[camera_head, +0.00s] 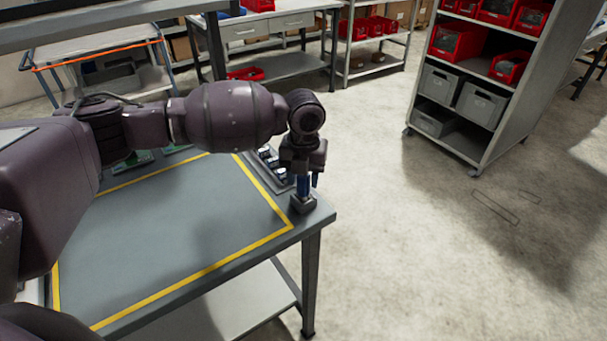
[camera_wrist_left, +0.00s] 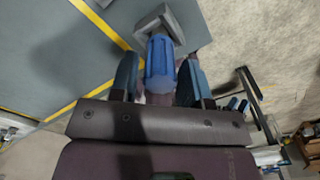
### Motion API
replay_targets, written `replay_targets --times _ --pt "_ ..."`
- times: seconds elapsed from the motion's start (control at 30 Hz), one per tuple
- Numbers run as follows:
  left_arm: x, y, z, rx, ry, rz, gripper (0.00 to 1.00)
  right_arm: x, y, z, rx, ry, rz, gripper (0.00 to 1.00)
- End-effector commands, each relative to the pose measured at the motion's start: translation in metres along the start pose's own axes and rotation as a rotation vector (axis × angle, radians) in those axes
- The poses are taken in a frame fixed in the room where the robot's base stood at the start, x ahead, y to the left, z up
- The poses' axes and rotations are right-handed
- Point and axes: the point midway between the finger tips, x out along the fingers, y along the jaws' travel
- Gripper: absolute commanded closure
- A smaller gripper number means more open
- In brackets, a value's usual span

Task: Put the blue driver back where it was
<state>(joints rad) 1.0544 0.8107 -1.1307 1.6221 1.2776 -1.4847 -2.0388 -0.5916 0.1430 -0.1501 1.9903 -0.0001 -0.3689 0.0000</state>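The blue driver (camera_head: 303,186) stands upright with its lower end in a small grey holder (camera_head: 303,205) at the right corner of the workbench. In the left wrist view the blue driver (camera_wrist_left: 160,62) points into the grey square holder (camera_wrist_left: 158,24). My left gripper (camera_head: 307,180) points down over the driver. In the left wrist view its two blue-padded fingers (camera_wrist_left: 159,78) are apart on either side of the driver's handle, with a gap showing on the left side. The right finger's gap is too narrow to judge. My right gripper is out of view.
The grey workbench (camera_head: 180,235) has a yellow border line and a mostly clear middle. A rack of small dark items (camera_head: 270,163) lies behind the holder. A shelf with red and grey bins (camera_head: 480,105) stands at the right. Open floor lies right of the bench.

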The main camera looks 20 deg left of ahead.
Motion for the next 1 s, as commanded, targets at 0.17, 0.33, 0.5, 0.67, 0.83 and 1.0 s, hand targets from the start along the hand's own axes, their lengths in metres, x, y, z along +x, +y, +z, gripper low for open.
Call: replay_targets --times 0.17,0.33,0.5,0.67,0.83,1.0 --pt "0.0 0.0 0.0 0.0 -0.001 0.0 0.44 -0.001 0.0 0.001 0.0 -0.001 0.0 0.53" --pt "-0.001 0.0 0.0 0.0 -0.001 0.0 0.44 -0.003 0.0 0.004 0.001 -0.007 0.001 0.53" --pt "-0.012 0.0 0.001 0.0 -0.004 0.0 0.44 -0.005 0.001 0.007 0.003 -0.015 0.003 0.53" --pt "-0.038 0.0 0.001 0.001 -0.004 -0.001 0.44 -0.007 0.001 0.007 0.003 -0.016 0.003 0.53" --pt "-0.072 0.0 0.001 0.0 -0.005 -0.001 0.44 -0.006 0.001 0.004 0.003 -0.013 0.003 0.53" --pt "-0.103 0.0 0.001 0.0 -0.004 -0.001 0.44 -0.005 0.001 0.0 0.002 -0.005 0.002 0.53"
